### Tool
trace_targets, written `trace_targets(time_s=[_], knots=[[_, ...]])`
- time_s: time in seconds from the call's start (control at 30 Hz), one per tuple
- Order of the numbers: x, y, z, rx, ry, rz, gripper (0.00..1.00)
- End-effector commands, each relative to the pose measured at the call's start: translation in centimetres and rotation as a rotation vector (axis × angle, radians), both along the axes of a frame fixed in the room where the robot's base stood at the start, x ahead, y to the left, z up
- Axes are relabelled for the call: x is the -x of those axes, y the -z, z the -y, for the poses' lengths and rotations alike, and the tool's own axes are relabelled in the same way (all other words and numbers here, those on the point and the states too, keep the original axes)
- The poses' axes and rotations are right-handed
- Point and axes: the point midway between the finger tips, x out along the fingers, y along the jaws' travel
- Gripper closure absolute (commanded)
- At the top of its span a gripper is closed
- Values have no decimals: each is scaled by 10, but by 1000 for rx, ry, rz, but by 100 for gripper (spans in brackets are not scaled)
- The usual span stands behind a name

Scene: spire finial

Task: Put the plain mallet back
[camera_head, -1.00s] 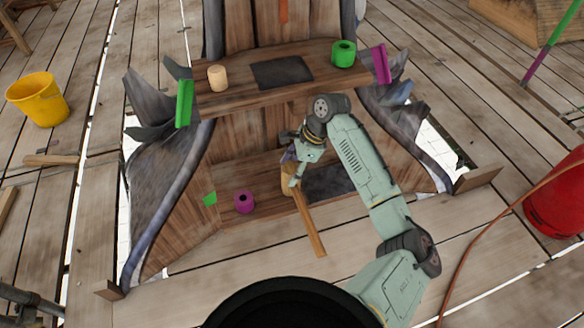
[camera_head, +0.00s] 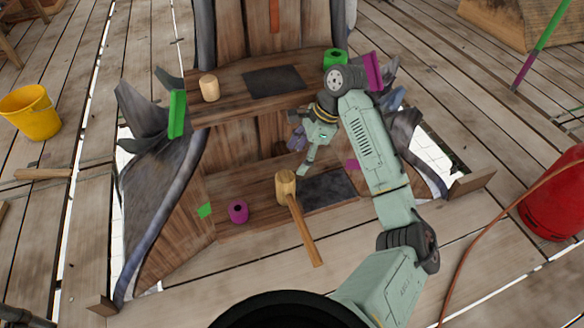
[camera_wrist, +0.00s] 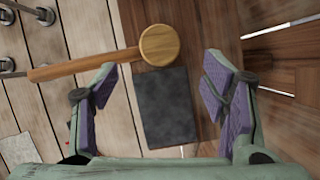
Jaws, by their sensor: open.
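The plain mallet (camera_head: 286,188) has a pale wooden head and a long handle. In the wrist view the mallet head (camera_wrist: 159,45) is beyond the fingertips, and the dark patch (camera_wrist: 164,108) shows between the fingers. My gripper (camera_head: 303,158) is open and empty, above and behind the mallet, apart from it. In the wrist view my gripper (camera_wrist: 160,75) has its purple-padded fingers spread wide.
On the upper shelf (camera_head: 235,110) stand a pale wooden cylinder (camera_head: 209,88) and a green ring (camera_head: 335,57), with a dark patch (camera_head: 273,82) between. A magenta ring (camera_head: 238,211) sits low at left. Green (camera_head: 176,113) and magenta (camera_head: 374,71) uprights flank the upper shelf.

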Motion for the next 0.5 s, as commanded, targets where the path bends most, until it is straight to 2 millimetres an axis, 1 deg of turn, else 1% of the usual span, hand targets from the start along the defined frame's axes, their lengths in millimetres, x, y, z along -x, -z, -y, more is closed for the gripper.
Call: trace_targets(time_s=[0.1,0.2,0.5], knots=[[-1,-14,5,0,-1,-1,33],[-1,-20,8,0,0,-1,33],[-1,-22,9,0,0,-1,33]])
